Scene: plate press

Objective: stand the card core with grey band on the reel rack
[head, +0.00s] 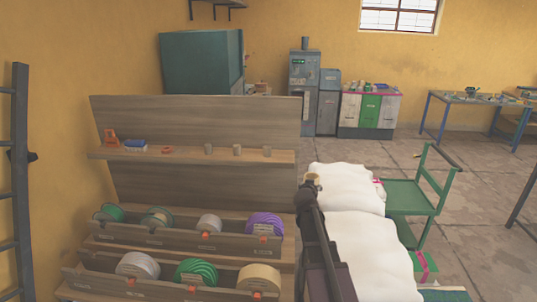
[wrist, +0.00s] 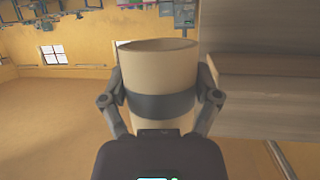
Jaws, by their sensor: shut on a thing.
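The card core with grey band (wrist: 158,62) is a cream, hollow tube with a wide dark grey band round its middle. My gripper (wrist: 160,102) is shut on it, one finger on each side at the band. In the head view my gripper (head: 313,182) is small, just right of the wooden reel rack (head: 200,120), with the core partly hidden. The rack has an upper shelf and two lower troughs of reels. In the wrist view the rack (wrist: 255,100) is at the right, apart from the core.
Several small things stand on the rack's shelf: an orange item (head: 110,136), a blue item (head: 134,144) and grey-brown cores (head: 238,150). Shelf room shows between them. White sacks (head: 350,190) lie right of my arm, beside a green trolley (head: 412,197).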

